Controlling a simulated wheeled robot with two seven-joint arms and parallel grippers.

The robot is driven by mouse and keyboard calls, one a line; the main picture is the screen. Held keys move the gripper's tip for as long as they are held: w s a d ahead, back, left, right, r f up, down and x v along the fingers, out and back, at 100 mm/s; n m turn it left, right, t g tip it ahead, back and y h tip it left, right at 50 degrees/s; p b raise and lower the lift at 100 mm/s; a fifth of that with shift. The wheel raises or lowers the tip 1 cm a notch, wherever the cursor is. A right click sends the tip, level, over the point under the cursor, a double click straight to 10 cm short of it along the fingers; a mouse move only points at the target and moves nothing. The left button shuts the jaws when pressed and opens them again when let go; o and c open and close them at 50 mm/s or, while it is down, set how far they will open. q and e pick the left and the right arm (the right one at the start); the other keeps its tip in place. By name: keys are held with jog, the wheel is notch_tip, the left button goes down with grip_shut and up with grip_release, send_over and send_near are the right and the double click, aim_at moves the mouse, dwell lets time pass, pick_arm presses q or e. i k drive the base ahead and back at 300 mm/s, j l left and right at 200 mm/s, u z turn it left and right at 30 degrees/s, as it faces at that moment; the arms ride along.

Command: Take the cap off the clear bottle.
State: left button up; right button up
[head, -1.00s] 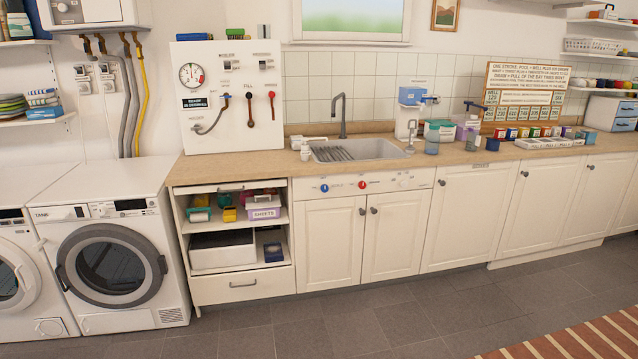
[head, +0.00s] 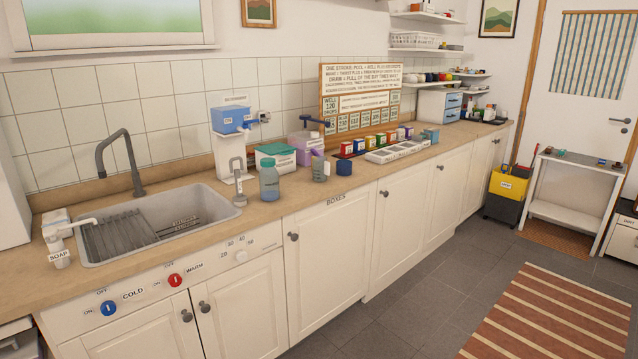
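A clear bluish bottle (head: 269,182) stands upright on the wooden countertop, right of the sink. Its top is a pale greyish-green cap or neck (head: 267,162); the detail is too small to tell more. Neither of my grippers shows in the head view, so nothing is seen touching the bottle.
A sink (head: 160,225) with a grey tap (head: 120,165) lies to the left.

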aim_at(268, 177)
jog(key=i+l+u, duration=0.1)
jog(key=i, duration=0.3)
jog(key=i+l+u, duration=0.15)
jog(key=i, duration=0.3)
jog(key=i+l+u, duration=0.1)
jog(key=i, duration=0.3)
